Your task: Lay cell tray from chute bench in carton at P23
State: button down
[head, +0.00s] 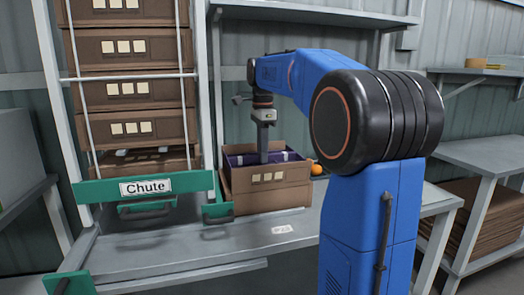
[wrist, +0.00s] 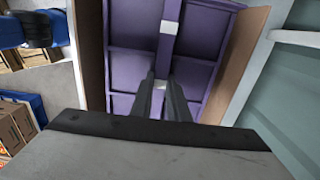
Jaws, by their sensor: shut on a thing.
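The purple cell tray (wrist: 120,55) lies inside the open cardboard carton (head: 270,199); its purple also shows inside the carton in the head view (head: 243,158). The carton stands on the grey bench by the P23 label (head: 283,229). My gripper (wrist: 161,84) reaches down into the carton from above, and its fingers are shut on the tray's middle rib. In the head view the fingertips are hidden behind the carton's front wall. I cannot tell whether the tray touches the carton floor.
The chute (head: 146,188) with stacked cartons (head: 130,88) stands left of the carton. An orange fruit (head: 317,168) lies just right of the carton. A shelf (head: 300,14) hangs above. The bench front (head: 190,250) is clear.

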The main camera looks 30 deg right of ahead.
jog(key=shift+f, duration=5.65)
jog(key=shift+f, duration=0.65)
jog(key=c, duration=1.6)
grip_release()
jog(key=c, duration=0.3)
jog(key=shift+c, duration=0.2)
jog(key=shift+r, duration=4.2)
